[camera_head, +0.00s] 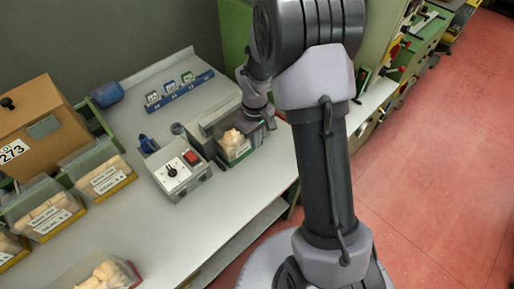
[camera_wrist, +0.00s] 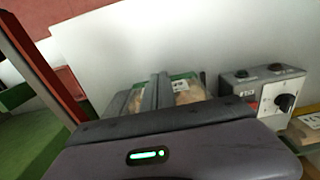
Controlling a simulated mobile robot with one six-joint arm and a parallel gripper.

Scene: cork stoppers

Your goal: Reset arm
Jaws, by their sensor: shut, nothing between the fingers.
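My gripper (camera_head: 270,124) is at the end of my bent arm, over the right side of the worktable. In the wrist view its two dark fingers (camera_wrist: 157,92) are side by side, shut and empty. A small bin of cork stoppers (camera_head: 233,146) with a green front stands just left of the gripper in the head view. In the wrist view the bin (camera_wrist: 185,88) is behind the fingers and partly hidden by them. I cannot tell how far the fingers are above it.
A control box (camera_head: 177,172) with a dial and red switch stands on the white table (camera_head: 160,235). Several cork bins (camera_head: 105,181) and a brown box (camera_head: 40,130) are at the left. Red floor (camera_head: 430,190) is open at the right.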

